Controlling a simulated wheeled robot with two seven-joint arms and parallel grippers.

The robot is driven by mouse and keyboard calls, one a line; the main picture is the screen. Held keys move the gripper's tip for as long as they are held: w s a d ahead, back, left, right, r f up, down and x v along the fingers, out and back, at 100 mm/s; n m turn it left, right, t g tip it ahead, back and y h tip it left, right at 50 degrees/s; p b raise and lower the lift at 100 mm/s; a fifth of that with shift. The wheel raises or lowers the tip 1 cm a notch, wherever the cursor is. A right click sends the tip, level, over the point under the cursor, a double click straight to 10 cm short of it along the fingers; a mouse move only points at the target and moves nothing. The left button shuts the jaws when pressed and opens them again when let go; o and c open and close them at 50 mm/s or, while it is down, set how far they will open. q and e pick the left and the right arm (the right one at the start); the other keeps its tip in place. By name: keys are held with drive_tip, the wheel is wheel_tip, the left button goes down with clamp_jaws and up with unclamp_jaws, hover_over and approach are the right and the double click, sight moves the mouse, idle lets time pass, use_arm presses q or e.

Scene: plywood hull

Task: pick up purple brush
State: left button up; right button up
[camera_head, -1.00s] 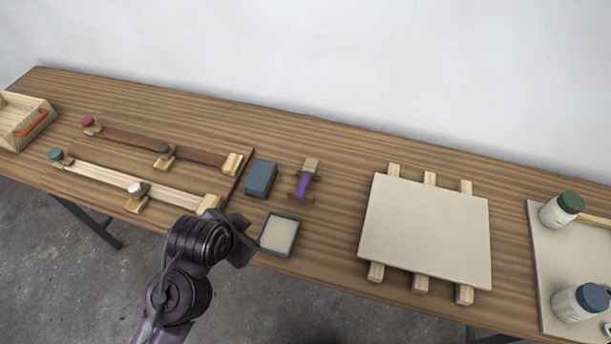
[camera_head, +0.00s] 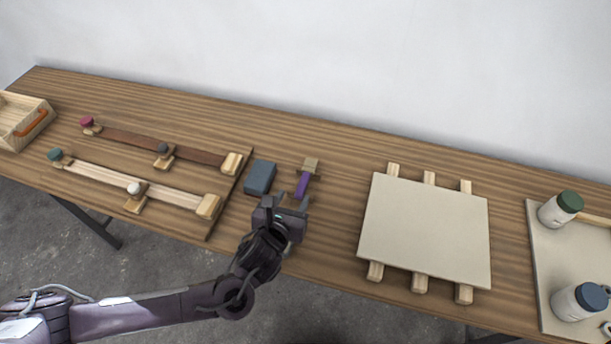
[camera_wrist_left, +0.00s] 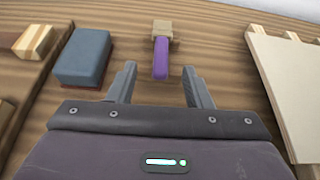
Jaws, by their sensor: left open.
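The purple brush (camera_head: 302,184) lies on the wooden table, with a purple handle toward me and a tan block-like head at the far end. In the left wrist view the brush (camera_wrist_left: 161,58) lies ahead, between the lines of the two fingers. My left gripper (camera_head: 289,201) is open and empty, just in front of the handle's near end. In the left wrist view the fingers of my left gripper (camera_wrist_left: 159,86) stand apart on either side of the handle's near end. Whether the handle's tip reaches between them is hard to tell. My right gripper is not in view.
A blue-grey block (camera_head: 260,177) lies close to the left of the brush. A pale board (camera_head: 425,225) rests on wooden strips to the right. A board with two slider rails (camera_head: 225,205) lies at left.

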sight(303, 182)
use_arm(q)
drive_tip(key=x, duration=0.2)
drive_tip(key=shift+w, duration=0.25)
drive_tip(key=p+x, duration=0.1)
drive_tip(key=x, duration=0.3)
drive_tip(key=shift+w+d+f, duration=0.1)
drive_tip(key=shift+d+f, duration=0.15)
drive_tip(key=shift+f, duration=0.05)
drive_tip(key=shift+w+d+f+p, duration=0.1)
drive_tip(key=shift+w+f+p, duration=0.1)
drive_tip(key=shift+w+p, duration=0.1)
drive_tip(key=shift+s, duration=0.1)
drive_tip(key=shift+c, duration=0.2)
clamp_jaws()
